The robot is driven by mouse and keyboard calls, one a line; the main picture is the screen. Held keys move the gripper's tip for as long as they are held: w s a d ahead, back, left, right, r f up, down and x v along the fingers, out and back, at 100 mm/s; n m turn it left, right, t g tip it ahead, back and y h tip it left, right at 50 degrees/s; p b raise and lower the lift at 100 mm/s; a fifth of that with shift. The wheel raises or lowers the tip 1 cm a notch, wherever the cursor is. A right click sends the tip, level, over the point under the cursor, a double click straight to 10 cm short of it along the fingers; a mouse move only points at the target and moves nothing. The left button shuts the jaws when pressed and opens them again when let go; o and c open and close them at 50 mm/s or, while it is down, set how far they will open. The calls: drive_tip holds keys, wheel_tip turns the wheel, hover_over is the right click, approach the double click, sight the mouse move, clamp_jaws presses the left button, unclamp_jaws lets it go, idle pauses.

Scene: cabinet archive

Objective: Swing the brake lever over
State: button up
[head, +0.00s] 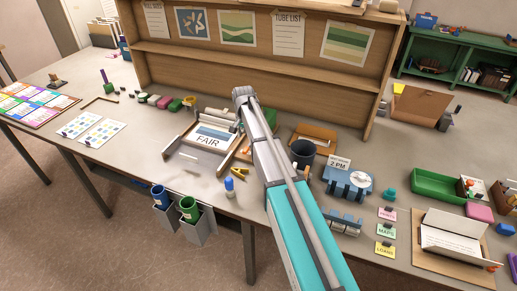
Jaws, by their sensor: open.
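I cannot pick out the brake lever with certainty. A flat grey device (176,154) stands on the table left of my arm, with a sheet (211,138) reading "FAIR" on it and a roller-like bar along its far side. A small yellow-orange part (239,153) shows beside its right end, partly hidden by my arm; I cannot tell what it is. My arm rises from the bottom of the head view across the table's middle. My gripper does not show; the arm may hide it.
A dark cup (302,152), a blue stand (348,181) with a "2 PM" card and a green tray (437,186) are right of my arm. A small blue-capped bottle (229,187) stands near the front edge. The wooden backboard (285,62) closes off the back.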

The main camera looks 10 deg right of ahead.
sight(246, 149)
drive_tip(key=shift+f+b, duration=3.15)
drive_tip(key=shift+f, duration=0.3)
drive_tip(key=shift+s+f+b, duration=0.1)
drive_tip(key=shift+f+b, duration=0.15)
drive_tip(key=shift+b, duration=0.05)
clamp_jaws()
